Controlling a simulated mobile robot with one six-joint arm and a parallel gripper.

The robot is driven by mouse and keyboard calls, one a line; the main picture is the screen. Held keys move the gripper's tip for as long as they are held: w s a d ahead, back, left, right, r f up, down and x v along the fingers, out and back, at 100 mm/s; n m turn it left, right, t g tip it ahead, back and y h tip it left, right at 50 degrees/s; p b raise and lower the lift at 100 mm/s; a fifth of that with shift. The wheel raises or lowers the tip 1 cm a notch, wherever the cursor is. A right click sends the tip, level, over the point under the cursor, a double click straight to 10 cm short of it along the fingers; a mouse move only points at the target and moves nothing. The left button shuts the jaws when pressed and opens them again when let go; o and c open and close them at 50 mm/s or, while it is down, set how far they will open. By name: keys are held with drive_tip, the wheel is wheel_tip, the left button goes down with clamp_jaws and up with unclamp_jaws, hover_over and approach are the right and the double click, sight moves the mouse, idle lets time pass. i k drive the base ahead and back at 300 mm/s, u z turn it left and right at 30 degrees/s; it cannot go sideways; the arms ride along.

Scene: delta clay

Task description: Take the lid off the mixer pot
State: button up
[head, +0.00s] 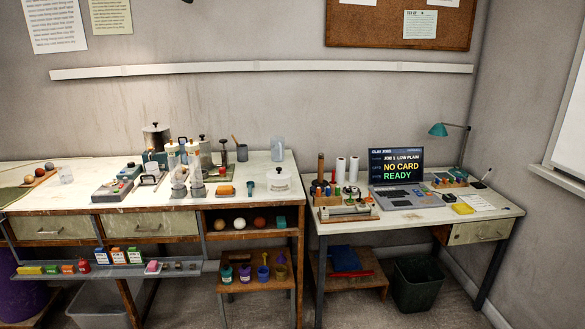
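A white round lidded vessel (279,181) sits near the bench's right end, also with a knob on top. A slimmer grey lidded canister (205,151) stands between them, partly hidden by clear upright cylinders. I cannot tell for certain which of these is the mixer pot. The lids appear seated. My gripper is not in view.
Clear cylinders (178,178) and a grey device (112,188) crowd the left workbench (60,202). A clear jug (277,148) stands at the back. A stool (256,279) with small jars stands below.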

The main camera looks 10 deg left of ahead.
sight(156, 127)
drive_tip(key=u, duration=0.25)
drive_tip(key=i, duration=0.8)
drive_tip(key=u, duration=0.55)
drive_tip(key=i, duration=0.7)
drive_tip(key=u, duration=0.8)
drive_tip(key=i, duration=0.5)
drive_tip(key=u, duration=0.8)
drive_tip(key=i, duration=0.5)
drive_tip(key=u, duration=0.65)
drive_tip(key=i, duration=0.75)
drive_tip(key=u, duration=0.3)
